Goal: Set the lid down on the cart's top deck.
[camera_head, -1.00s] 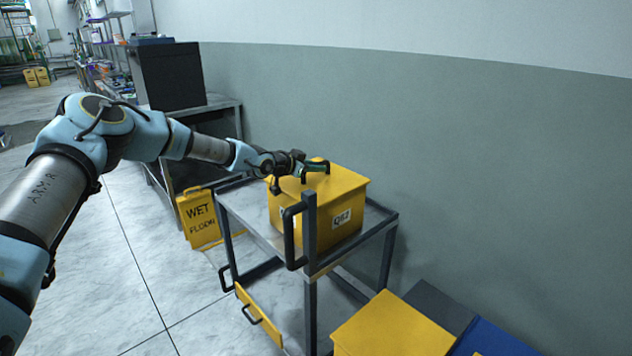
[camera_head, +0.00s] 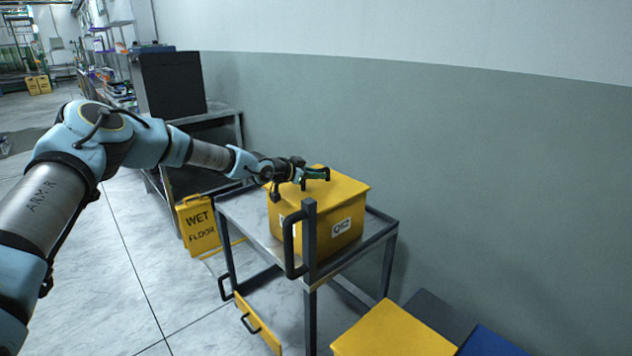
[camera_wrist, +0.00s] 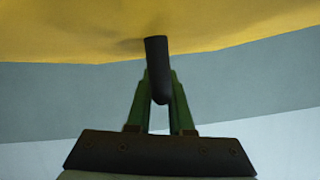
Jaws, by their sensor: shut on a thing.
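The yellow lid (camera_head: 335,186) is the top of a yellow box with a white label (camera_head: 341,226). I see no clear gap between lid and box. My gripper (camera_head: 318,175) is over the lid, its green fingers shut on the lid's dark handle; the handle (camera_wrist: 157,70) shows between the fingers in the wrist view, with the lid's yellow face (camera_wrist: 80,30) beyond. The box stands on the grey top deck (camera_head: 252,222) of the cart, leaving a bare strip at its left. The box hides much of the deck.
The cart's dark upright handle (camera_head: 290,245) rises at the near corner. A yellow panel with a dark handle (camera_head: 257,325) is low on the cart. A wet floor sign (camera_head: 200,225) stands behind left. Yellow and blue boxes (camera_head: 395,335) are at front right. The wall is behind.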

